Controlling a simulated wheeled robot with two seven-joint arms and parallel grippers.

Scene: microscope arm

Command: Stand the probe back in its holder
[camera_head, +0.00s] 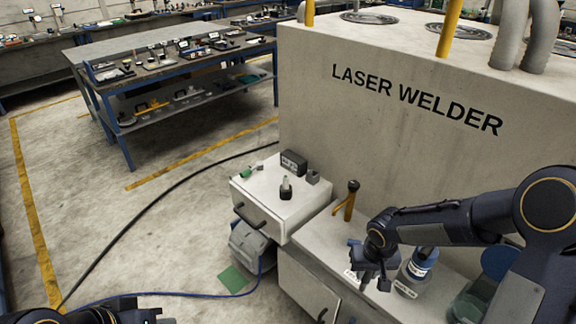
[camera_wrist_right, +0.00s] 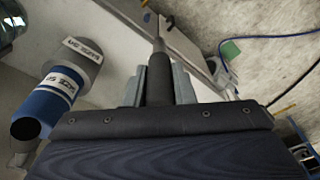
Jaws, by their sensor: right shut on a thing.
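My right gripper (camera_head: 374,278) is over the counter in front of the laser welder. In the right wrist view its jaws (camera_wrist_right: 158,88) are shut on the probe (camera_wrist_right: 159,74), a dark handle with a thin tip pointing away from the wrist. The probe is hard to make out in the head view. A blue labelled bottle-like thing (camera_wrist_right: 42,108) and a grey labelled cylinder (camera_wrist_right: 82,58) touch or overlap beside the jaws; the blue thing also shows in the head view (camera_head: 424,256). I cannot tell which thing is the holder. My left gripper (camera_head: 140,312) is partly visible at the bottom left.
A white cabinet (camera_head: 262,212) carries a dark box (camera_head: 293,162) and small items. A yellow stand with a dark knob (camera_head: 350,198) is beside my right arm. The welder (camera_head: 345,125) walls off the back. Cables cross the floor; a blue-framed workbench (camera_head: 155,92) stands farther back.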

